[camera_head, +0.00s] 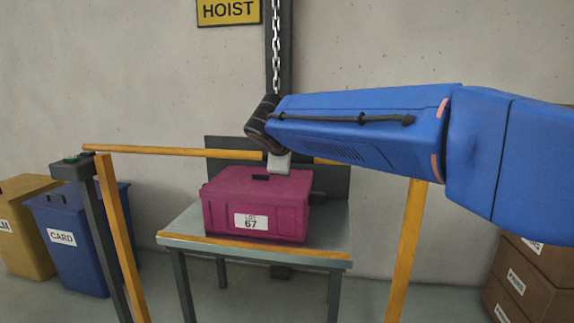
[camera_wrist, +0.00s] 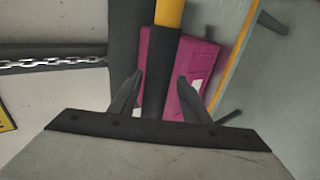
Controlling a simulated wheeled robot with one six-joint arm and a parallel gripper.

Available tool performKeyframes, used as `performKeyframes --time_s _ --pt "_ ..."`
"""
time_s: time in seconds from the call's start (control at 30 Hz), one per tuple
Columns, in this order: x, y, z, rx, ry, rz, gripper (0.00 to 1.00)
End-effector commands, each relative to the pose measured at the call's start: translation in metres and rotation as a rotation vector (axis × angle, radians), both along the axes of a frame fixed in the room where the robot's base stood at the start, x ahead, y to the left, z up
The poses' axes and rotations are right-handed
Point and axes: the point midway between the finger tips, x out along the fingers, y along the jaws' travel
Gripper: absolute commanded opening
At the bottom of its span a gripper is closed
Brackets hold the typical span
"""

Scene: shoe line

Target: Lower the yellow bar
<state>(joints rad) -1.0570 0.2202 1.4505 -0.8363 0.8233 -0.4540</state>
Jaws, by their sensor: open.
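The yellow bar (camera_head: 180,151) runs level across the front of the table, from a dark post at the left to behind my gripper (camera_head: 279,165). A short piece of it shows again to the right. In the wrist view the yellow bar (camera_wrist: 169,12) enters from the top and goes over into a black section (camera_wrist: 160,75). That black section lies between the two fingers of my gripper (camera_wrist: 161,80), which are apart, one on each side. Whether either finger touches it I cannot tell.
A magenta case (camera_head: 257,203) labelled 67 sits on a grey table (camera_head: 185,228) beyond the bar. Yellow uprights stand left (camera_head: 121,240) and right (camera_head: 406,250). A hoist chain (camera_head: 277,50) hangs behind my arm. Bins (camera_head: 75,240) stand left, boxes (camera_head: 530,285) right.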

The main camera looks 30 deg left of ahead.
Motion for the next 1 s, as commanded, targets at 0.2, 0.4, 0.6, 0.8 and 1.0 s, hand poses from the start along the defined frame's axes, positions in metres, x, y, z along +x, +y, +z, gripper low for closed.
performKeyframes --time_s 0.2,0.4,0.6,0.8,1.0 --pt "-0.035 -0.012 0.025 0.001 -0.001 0.002 0.43" --pt "-0.067 -0.024 0.047 0.001 0.0 0.001 0.43" --pt "-0.096 -0.034 0.067 -0.001 0.001 0.001 0.43" --pt "-0.114 -0.041 0.079 -0.002 0.001 0.0 0.43" --pt "-0.119 -0.043 0.083 -0.003 0.002 -0.001 0.43"
